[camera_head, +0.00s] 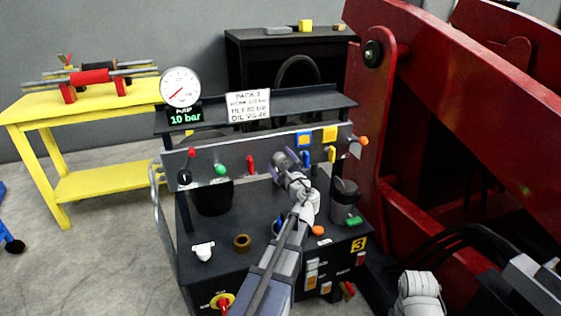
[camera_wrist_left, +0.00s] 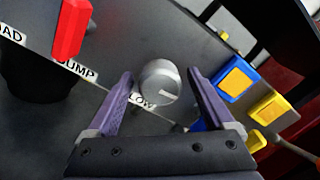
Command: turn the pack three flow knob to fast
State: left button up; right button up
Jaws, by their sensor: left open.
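The flow knob is a round grey knob (camera_wrist_left: 160,82) on the panel of the pack three cart (camera_head: 262,190). My left gripper (camera_head: 290,164) is open at the panel. In the left wrist view its purple fingers (camera_wrist_left: 160,76) stand on either side of the knob, with visible gaps. In the head view the gripper partly covers the knob. My right gripper is out of view.
A red lever (camera_wrist_left: 72,28) stands left of the knob; blue (camera_wrist_left: 238,80) and yellow (camera_wrist_left: 270,108) blocks are to its right. The gauge (camera_head: 180,87) reads 10 bar. A large red frame (camera_head: 450,120) bounds the right side. A yellow table (camera_head: 95,110) stands at left.

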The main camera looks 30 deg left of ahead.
pick_arm(q)
jog(key=v, duration=0.7)
jog(key=shift+s+d, duration=0.25)
jog(key=shift+s, duration=0.05)
dwell(0.3)
jog(key=s+d+f+n+g+h, duration=0.45)
jog(key=s+d+f, duration=0.25)
jog(key=d, duration=0.3)
jog(key=s+d+f+n+g+h, duration=0.3)
jog(key=s+d+f+n+h, duration=0.15)
jog(key=s+d+f, duration=0.4)
jog(key=s+d+f+n+g+h, duration=0.35)
jog(key=s+d+f+n, duration=0.2)
jog(key=d, duration=0.55)
notch_tip(320, 180, up, 35)
jog(key=s+d+p, duration=0.1)
jog(key=p, duration=3.5)
jog(key=shift+s+d+r+g, duration=0.15)
jog(key=shift+s+d+g, duration=0.1)
jog(key=shift+d+g, duration=0.15)
